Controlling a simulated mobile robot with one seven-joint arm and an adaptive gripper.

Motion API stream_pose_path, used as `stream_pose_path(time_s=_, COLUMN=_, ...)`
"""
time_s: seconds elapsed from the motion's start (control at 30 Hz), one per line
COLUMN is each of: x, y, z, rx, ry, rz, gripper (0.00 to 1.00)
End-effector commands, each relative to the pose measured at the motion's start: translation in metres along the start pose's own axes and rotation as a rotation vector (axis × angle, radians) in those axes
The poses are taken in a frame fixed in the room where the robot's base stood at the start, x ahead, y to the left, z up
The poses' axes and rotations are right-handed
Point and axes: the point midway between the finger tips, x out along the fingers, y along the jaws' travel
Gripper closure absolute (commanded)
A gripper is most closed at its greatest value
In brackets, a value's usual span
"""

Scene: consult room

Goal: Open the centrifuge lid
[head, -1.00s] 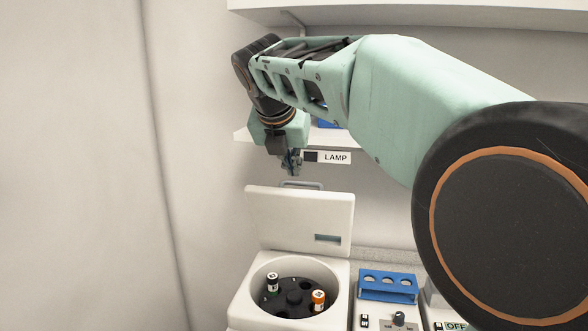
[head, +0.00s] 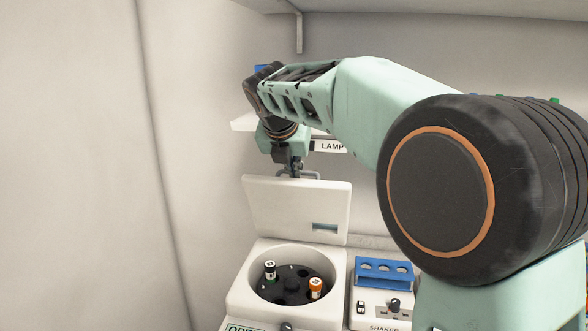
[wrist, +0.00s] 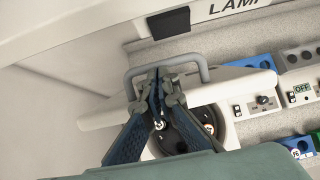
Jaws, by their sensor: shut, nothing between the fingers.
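The white centrifuge (head: 240,290) stands at the lower middle of the head view. Its lid (head: 290,205) stands raised and upright behind the bowl, with a grey handle (head: 312,174) on its top edge. The dark rotor (head: 291,290) is uncovered and holds a white-capped tube (head: 270,270) and an orange-capped tube (head: 316,288). My gripper (head: 292,174) is shut and empty at the lid's top edge, by the handle. In the wrist view my gripper (wrist: 158,122) overlaps the handle (wrist: 165,62) and lid; I cannot tell whether it touches them.
A blue rack (head: 384,271) on the shaker (head: 368,315) stands right of the centrifuge. A shelf with a LAMP label (head: 331,146) is behind my gripper. The wall is close on the left. My arm crosses the upper right.

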Motion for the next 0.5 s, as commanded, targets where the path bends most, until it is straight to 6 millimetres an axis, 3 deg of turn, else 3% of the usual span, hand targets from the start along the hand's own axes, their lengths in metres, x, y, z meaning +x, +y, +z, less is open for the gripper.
stream_pose_path(time_s=0.27, x=0.006, y=0.0, z=0.021, rx=0.0, ry=0.001, rz=-0.002, gripper=1.0)
stream_pose_path(time_s=0.5, x=0.012, y=0.0, z=0.022, rx=0.001, ry=0.0, rz=-0.001, gripper=1.0)
